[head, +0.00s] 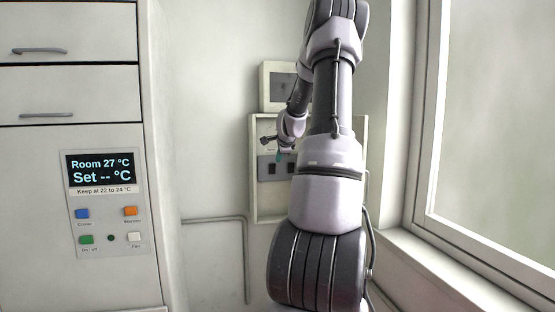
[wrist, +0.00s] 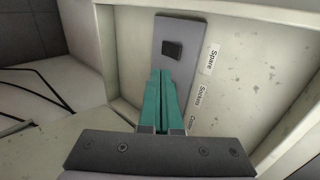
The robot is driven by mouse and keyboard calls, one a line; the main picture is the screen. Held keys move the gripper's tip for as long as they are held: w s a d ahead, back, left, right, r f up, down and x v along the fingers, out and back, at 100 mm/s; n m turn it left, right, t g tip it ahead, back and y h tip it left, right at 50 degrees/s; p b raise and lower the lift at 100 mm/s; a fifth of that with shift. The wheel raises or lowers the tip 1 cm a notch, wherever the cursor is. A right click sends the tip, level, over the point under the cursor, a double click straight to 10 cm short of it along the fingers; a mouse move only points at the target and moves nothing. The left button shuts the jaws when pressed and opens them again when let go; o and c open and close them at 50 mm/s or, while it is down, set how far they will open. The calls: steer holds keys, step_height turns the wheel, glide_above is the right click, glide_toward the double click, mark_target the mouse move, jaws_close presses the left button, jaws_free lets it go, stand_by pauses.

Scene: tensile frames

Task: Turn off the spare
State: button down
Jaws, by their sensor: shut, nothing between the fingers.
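In the wrist view a dark rocker switch (wrist: 172,50) sits on a grey plate (wrist: 192,32). A label (wrist: 212,60) reading "Spare" is beside it. My gripper (wrist: 166,72) has teal fingers, shut together and empty, with the tips just below that switch in the picture. I cannot tell whether they touch it, nor which way the switch is set. The fingers hide the plate below. In the head view my gripper (head: 281,154) is at the switch plate (head: 265,169) in a pale recessed box (head: 254,190), partly hidden by my arm.
Labels reading "Sockets" (wrist: 200,95) and one partly hidden (wrist: 192,122) run along the plate. The box has raised walls around it. A cabinet with a control panel (head: 106,203) stands left, its display reading Room 27 °C, Set --. A window (head: 490,130) is at right.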

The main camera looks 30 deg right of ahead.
mark_target(272, 167)
steer(key=x, duration=0.3)
steer(key=w+r+x, duration=0.1)
steer(key=x, duration=0.6)
steer(key=shift+w+d+r, duration=0.2)
steer(key=shift+w+r, duration=0.05)
steer(key=shift+r, duration=0.1)
steer(key=shift+w+d, duration=0.2)
steer(key=shift+w, duration=0.15)
